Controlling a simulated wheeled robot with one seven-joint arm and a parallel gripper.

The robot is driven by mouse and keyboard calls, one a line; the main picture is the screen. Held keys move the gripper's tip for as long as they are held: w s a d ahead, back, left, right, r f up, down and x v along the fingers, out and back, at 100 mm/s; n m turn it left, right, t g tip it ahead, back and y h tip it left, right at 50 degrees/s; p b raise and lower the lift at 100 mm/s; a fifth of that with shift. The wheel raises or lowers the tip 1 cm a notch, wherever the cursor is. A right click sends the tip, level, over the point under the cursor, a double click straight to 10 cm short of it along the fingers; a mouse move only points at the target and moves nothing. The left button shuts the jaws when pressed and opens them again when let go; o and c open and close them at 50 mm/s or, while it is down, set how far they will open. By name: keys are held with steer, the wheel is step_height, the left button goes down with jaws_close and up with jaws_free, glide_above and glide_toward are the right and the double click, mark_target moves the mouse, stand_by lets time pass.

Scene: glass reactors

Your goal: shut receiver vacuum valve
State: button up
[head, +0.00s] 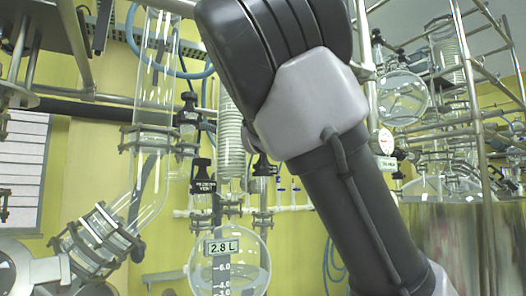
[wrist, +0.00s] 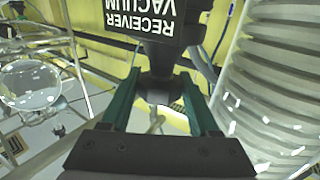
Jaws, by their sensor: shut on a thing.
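The receiver vacuum valve (wrist: 160,58) is black and fills the upper middle of the wrist view. Its black label (wrist: 145,17) reads "RECEIVER VACUUM" upside down. My gripper (wrist: 160,82) has its two dark green fingers on either side of the valve's narrower black part and is shut on it. In the head view my arm covers the gripper, and I cannot make out its hold on the valve there. How far the valve is turned cannot be told.
A glass receiver (head: 255,262) marked 2.8 L hangs at the lower middle. A labelled vent valve (head: 203,187) stands just above its left side. A ribbed glass coil (wrist: 260,85) is close on the right of the gripper. Metal frame tubes (head: 475,120) stand at the right.

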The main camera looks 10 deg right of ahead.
steer(key=shift+r+m+g+h, duration=0.1)
steer(key=shift+m+g+h, duration=0.4)
steer(key=shift+m+h, duration=0.65)
steer(key=o, duration=1.4)
steer(key=shift+s+n+h, duration=0.1)
steer(key=shift+n+h, duration=0.15)
steer(key=shift+a+n+t+y, duration=0.1)
steer(key=shift+n+t+y, duration=0.25)
steer(key=shift+y, duration=0.25)
steer(key=shift+n+t+y, duration=0.35)
steer(key=shift+n+y, duration=0.9)
steer(key=shift+y, duration=0.65)
steer(key=shift+n+y, duration=1.1)
steer(key=shift+y, duration=0.6)
steer(key=shift+n+y, duration=1)
steer(key=shift+y, duration=0.5)
